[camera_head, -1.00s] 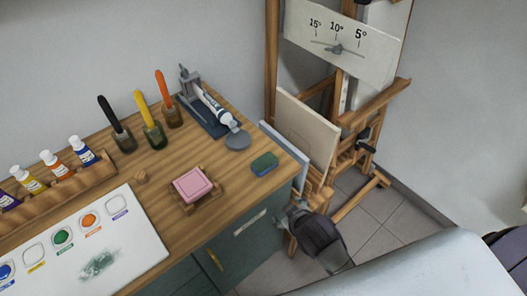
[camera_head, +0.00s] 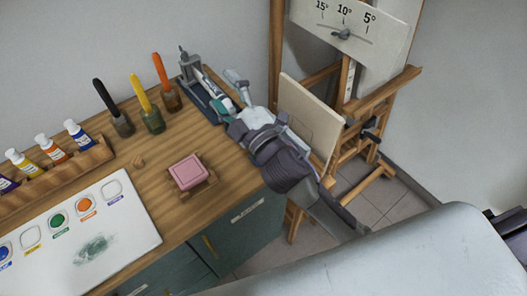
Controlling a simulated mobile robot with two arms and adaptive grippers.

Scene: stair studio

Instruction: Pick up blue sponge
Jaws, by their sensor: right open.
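The blue sponge, with a green top and blue side in the earlier frame, is not visible now. My right gripper and wrist cover the right end of the desk where it lay. I see nothing between the fingers. Whether the gripper touches the desk cannot be told. My left gripper is not in view.
A pink block on a wooden stand (camera_head: 188,171) sits left of my wrist. A grey-blue clamp stand (camera_head: 193,83) is just behind the fingers. The easel (camera_head: 345,120) stands close on the right. Handled jars (camera_head: 151,119) and a paint palette (camera_head: 128,232) occupy the left.

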